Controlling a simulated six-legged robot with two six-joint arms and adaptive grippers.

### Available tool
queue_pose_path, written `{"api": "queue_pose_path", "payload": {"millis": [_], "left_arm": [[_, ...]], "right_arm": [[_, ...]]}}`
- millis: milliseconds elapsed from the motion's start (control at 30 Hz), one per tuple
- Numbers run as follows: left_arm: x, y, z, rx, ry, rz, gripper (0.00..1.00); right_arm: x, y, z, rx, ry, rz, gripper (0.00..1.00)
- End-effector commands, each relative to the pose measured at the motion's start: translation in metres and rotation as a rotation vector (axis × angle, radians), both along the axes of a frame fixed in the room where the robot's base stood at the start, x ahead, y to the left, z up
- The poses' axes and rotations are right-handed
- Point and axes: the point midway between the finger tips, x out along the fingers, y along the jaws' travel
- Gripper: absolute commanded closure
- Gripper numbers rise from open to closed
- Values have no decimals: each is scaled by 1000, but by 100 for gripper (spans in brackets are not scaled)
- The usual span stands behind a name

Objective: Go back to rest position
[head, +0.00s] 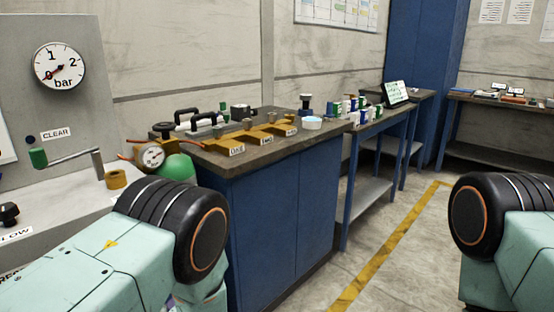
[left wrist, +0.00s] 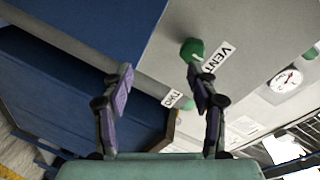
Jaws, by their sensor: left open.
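My left gripper (left wrist: 160,80) shows in the left wrist view with its two dark, purple-padded fingers spread apart and nothing between them. Beyond the right fingertip is a green knob (left wrist: 192,50) beside a VENT label (left wrist: 217,56); whether they touch I cannot tell. In the head view my arms' teal links and black joints come in at the lower left and at the right edge. The left gripper cannot be made out there. The right gripper is out of view.
A blue cabinet (head: 268,222) with labelled brass blocks (head: 258,137) on top stands ahead. Floor with a yellow line (head: 395,243) lies open at the right.

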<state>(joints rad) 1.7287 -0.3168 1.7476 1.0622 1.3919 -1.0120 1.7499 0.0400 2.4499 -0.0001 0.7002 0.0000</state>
Motion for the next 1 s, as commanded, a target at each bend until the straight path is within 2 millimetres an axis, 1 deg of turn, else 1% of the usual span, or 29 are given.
{"api": "queue_pose_path", "payload": {"millis": [33,67,100,167,200,267,300,333,367,400,467,500,600,700,767,800,1000], "left_arm": [[-8,-4,-18,-95,24,-38,41],[-13,-7,-30,-160,42,-57,41],[-22,-10,-45,-247,70,-77,41],[-43,-13,-67,-381,131,-87,41],[-60,-16,-82,-469,179,-85,41],[-91,-20,-101,-599,262,-62,41],[-115,-22,-112,-679,322,-38,41],[-134,-25,-119,-735,368,-16,41],[-153,-27,-124,-788,413,10,41],[-178,-30,-129,-852,474,46,41],[-217,-35,-132,-935,564,103,41],[-242,-38,-132,-982,622,140,41],[-295,-46,-125,-1068,750,214,41],[-332,-52,-114,-1117,846,247,41],[-346,-54,-107,-1137,876,259,41],[-350,-53,-104,-1144,874,273,41],[-347,-52,-104,-1153,861,281,41]], "right_arm": [[0,0,0,0,0,0,60],[0,0,0,0,0,0,60],[0,0,0,0,0,0,60],[0,0,1,0,0,0,60],[0,0,2,0,0,0,60],[0,0,3,0,0,0,60],[0,0,4,0,0,0,60],[0,0,5,0,0,0,60],[0,0,6,0,0,0,60],[0,0,6,0,0,0,60],[0,0,8,0,0,0,60],[0,0,9,0,0,0,60],[0,0,11,0,0,0,60],[0,0,13,0,0,0,60],[0,0,14,0,0,0,60],[0,0,15,0,0,0,60],[0,0,16,0,0,0,60]]}}
